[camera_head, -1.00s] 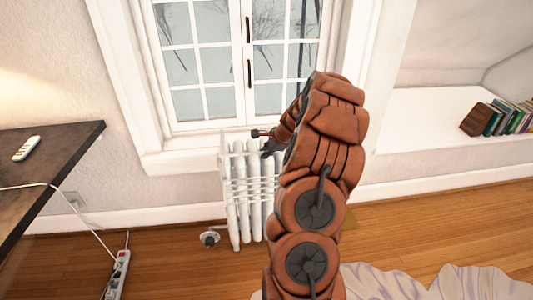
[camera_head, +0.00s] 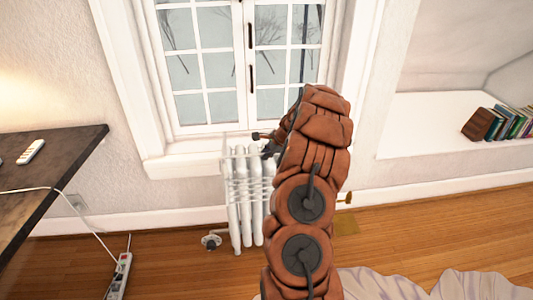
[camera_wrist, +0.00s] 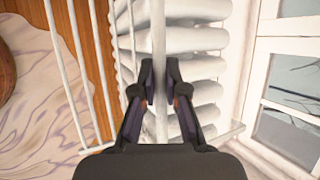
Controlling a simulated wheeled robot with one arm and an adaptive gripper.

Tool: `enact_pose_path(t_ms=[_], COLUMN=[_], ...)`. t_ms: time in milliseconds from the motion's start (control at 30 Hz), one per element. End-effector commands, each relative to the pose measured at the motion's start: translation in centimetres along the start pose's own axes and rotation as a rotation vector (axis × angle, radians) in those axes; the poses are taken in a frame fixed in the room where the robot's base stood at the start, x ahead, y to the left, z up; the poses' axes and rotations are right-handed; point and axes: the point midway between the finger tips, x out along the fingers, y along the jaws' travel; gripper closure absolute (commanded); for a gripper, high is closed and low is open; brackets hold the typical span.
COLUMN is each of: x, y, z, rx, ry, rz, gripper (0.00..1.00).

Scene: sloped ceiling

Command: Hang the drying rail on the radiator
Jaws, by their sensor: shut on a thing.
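The white radiator (camera_head: 246,228) stands under the window in the head view. The drying rail (camera_wrist: 160,30) is a white rack of thin bars, seen across the radiator's front in the head view. My gripper (camera_wrist: 160,72) is shut on one of its bars, with a finger on each side. In the head view my gripper (camera_head: 268,148) is at the radiator's top, partly hidden by my arm. The radiator's ribs (camera_wrist: 198,40) lie close behind the held bar in the wrist view. I cannot tell whether the rail's hooks rest on the radiator.
The window sill (camera_head: 185,160) is just behind the radiator. A dark desk (camera_head: 55,160) with a remote (camera_head: 30,152) is at left. A power strip (camera_head: 119,277) lies on the floor. Crumpled cloth (camera_head: 430,287) is at front right. Books (camera_head: 510,122) stand on the right ledge.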

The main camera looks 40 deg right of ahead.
Motion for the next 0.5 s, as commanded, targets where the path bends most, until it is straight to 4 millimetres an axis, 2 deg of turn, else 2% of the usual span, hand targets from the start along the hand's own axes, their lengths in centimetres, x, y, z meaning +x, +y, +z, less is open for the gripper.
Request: enact_pose_path(t_ms=[500], x=[2.4], y=[1.3], z=[-0.9], rx=[-0.001], ry=[-0.001], rz=[0.001], gripper=[1.0])
